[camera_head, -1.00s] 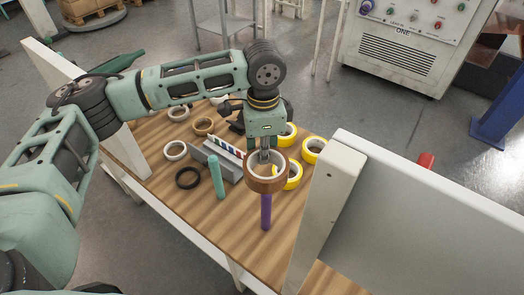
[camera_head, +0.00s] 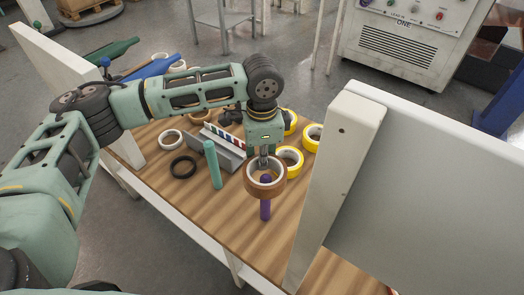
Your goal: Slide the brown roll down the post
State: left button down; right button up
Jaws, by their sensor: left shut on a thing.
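My left gripper (camera_head: 264,158) is shut on the brown roll (camera_head: 264,190) by its far rim. The brown roll is around the purple post (camera_head: 265,211), near its upper part. The top of the post shows inside the roll's hole, and its lower part shows below the roll down to the table. A teal post (camera_head: 213,165) stands to the left, with no roll on it. My right gripper is not in view.
The wooden table (camera_head: 215,225) also holds several yellow rolls (camera_head: 290,160), a black roll (camera_head: 183,167), a white roll (camera_head: 171,139) and a grey holder (camera_head: 226,153). A white panel (camera_head: 345,130) stands close on the right. The front left of the table is clear.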

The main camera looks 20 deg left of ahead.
pick_arm(q)
jog(key=shift+f+b, duration=0.35)
jog(key=shift+f, duration=2.2)
jog(key=c, duration=1.7)
grip_release()
jog(key=shift+c, duration=0.2)
notch_tip(320, 180, up, 12)
